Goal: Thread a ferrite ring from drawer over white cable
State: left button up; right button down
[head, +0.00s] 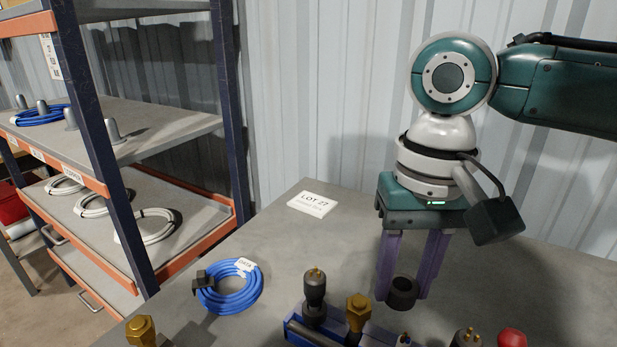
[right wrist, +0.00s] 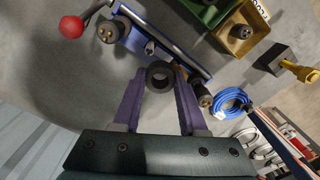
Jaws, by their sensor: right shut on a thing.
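My right gripper (head: 402,284) points down above the grey table at the right of the head view. In the right wrist view the ring (right wrist: 160,76) sits between the fingertips (right wrist: 158,84). White cable coils (head: 150,226) lie on the orange-edged middle shelf at the left, far from the ring. No cable passes through the ring. My left gripper is out of view.
A blue tagged cable coil (head: 230,287) lies on the table (head: 270,240), near a LOT 27 card (head: 312,204). A blue rack (head: 310,333) with dark and brass connectors and a red knob (head: 511,338) stand near the front. Shelf posts (head: 105,145) stand at the left.

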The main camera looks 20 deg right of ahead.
aim_at(407, 335)
jog(key=shift+m, duration=0.3)
jog(key=f, duration=0.1)
jog(key=d+f, duration=0.1)
jog(key=s+f, duration=0.1)
jog(key=shift+s+d+f, duration=0.1)
jog(key=shift+d+f, duration=0.15)
jog(key=shift+f, duration=0.15)
notch_tip(407, 335, down, 6)
jog(key=b, duration=0.7)
jog(key=shift+r, duration=0.2)
jog(key=shift+r, duration=0.1)
jog(key=shift+p, duration=0.45)
jog(key=shift+f, duration=0.65)
